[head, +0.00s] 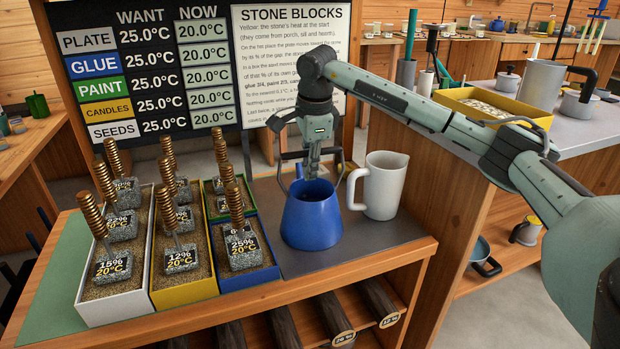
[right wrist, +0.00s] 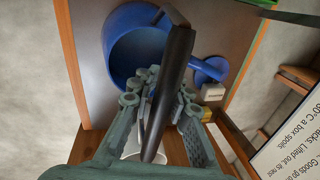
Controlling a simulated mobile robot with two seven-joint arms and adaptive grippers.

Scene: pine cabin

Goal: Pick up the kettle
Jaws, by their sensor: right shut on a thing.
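The blue kettle (head: 311,219) stands upright on the grey top at the right of the bench, or so close to it that I cannot tell a gap. Its open blue body (right wrist: 118,58) and black handle (right wrist: 174,85) show in the right wrist view. My right gripper (head: 312,170) comes down from above, behind the kettle's rim in the head view. Its fingers (right wrist: 163,92) are shut on the black handle, one on each side. In the head view the arm partly hides the grip. My left gripper is in neither view.
A white jug (head: 384,186) stands close to the kettle's right. Sand boxes with stone blocks on coiled handles, such as the blue-walled box (head: 250,279), stand to its left. A sign board (head: 292,65) rises behind. A counter with a yellow tray (head: 445,96) is at right.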

